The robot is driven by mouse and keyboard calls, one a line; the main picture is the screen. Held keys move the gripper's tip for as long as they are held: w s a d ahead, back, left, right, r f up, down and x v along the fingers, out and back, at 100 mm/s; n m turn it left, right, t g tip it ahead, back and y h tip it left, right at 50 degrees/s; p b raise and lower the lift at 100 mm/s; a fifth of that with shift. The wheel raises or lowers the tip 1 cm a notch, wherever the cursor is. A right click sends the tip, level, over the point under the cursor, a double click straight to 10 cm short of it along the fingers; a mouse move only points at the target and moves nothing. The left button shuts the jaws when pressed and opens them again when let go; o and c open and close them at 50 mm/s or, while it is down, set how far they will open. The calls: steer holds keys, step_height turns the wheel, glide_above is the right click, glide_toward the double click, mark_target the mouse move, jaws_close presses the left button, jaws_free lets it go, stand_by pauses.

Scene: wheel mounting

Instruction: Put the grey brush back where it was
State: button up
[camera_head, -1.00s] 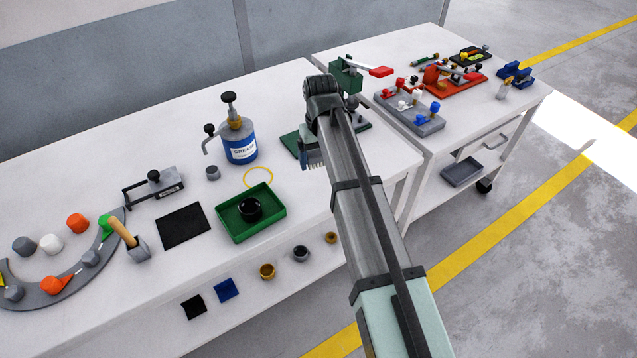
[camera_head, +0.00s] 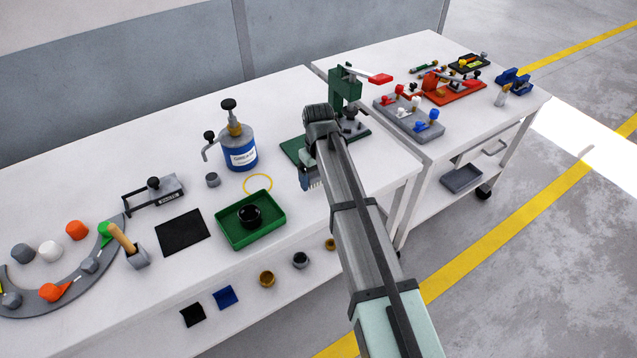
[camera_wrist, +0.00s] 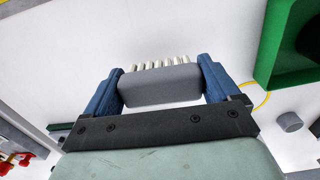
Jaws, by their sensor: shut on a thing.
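The grey brush (camera_wrist: 160,86) is a grey block with a row of pale bristles along its far edge in the wrist view. My gripper (camera_wrist: 159,74) has its two blue fingers shut on the ends of the block. In the head view my gripper (camera_head: 311,179) hangs over the right part of the left workbench, in front of the green press. Most of the brush is hidden there behind the fingers and arm. I cannot tell its exact height above the bench.
A green tray (camera_head: 279,232) with a black ring, a blue grease can (camera_head: 240,154), a yellow ring (camera_head: 270,178) and a grey nut (camera_head: 212,180) stand left of my gripper. The green press (camera_head: 345,88) is close behind. A black mat (camera_head: 183,232) lies farther left.

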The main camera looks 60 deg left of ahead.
mark_target(318, 183)
steer(key=shift+f, duration=1.55)
steer(key=shift+f, duration=0.15)
steer(key=o, duration=0.8)
step_height(318, 183, up, 12)
steer(key=shift+r, duration=0.15)
